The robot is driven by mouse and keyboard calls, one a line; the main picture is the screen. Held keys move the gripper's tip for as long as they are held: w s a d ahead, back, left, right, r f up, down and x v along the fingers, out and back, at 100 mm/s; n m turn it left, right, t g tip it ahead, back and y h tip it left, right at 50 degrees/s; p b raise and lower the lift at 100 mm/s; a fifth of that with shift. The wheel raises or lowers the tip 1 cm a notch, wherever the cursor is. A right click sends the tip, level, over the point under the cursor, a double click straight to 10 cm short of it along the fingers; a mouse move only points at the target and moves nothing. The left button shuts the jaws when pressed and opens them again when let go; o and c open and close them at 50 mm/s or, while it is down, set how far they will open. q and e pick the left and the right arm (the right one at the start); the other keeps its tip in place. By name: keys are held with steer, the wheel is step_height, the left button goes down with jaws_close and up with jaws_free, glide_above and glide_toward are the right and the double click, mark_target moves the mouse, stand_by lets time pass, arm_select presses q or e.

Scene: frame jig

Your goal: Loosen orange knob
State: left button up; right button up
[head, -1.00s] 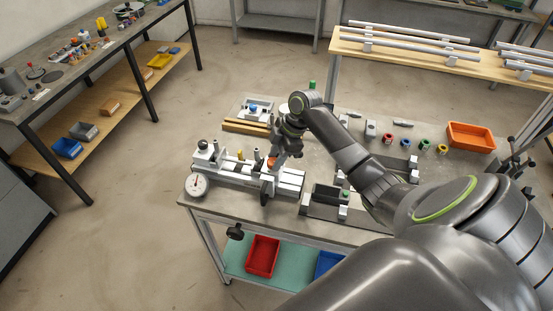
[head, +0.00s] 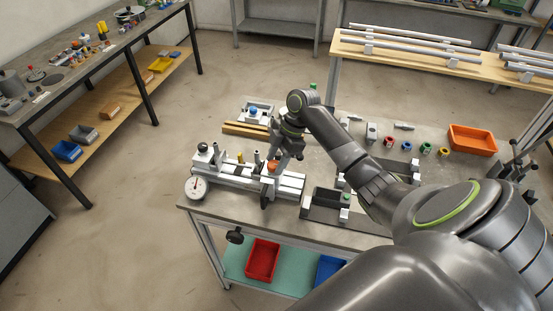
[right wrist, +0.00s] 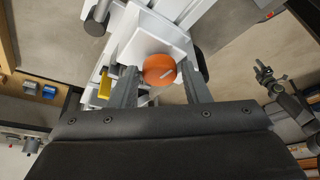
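The orange knob (head: 272,165) sits on the white and grey frame jig (head: 236,177) near the table's front left. In the right wrist view the knob (right wrist: 160,69) is round, with a pale mark on its face. My right gripper (head: 279,163) is at the knob from above. In the right wrist view its two fingers (right wrist: 158,80) are spread on either side of the knob, with a small gap visible at each side. I cannot tell how deep the fingertips reach beside it.
A round dial gauge (head: 196,187) stands at the jig's left end. A dark fixture (head: 325,208) stands to the right of the jig. Wooden bars (head: 245,130) lie behind. Several coloured rings and an orange bin (head: 472,139) are at the right. A red bin (head: 262,260) is below.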

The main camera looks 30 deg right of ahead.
steer(key=shift+o, duration=0.9)
steer(key=b+v, duration=0.3)
steer(key=v, duration=1.4)
steer(key=shift+r, duration=0.25)
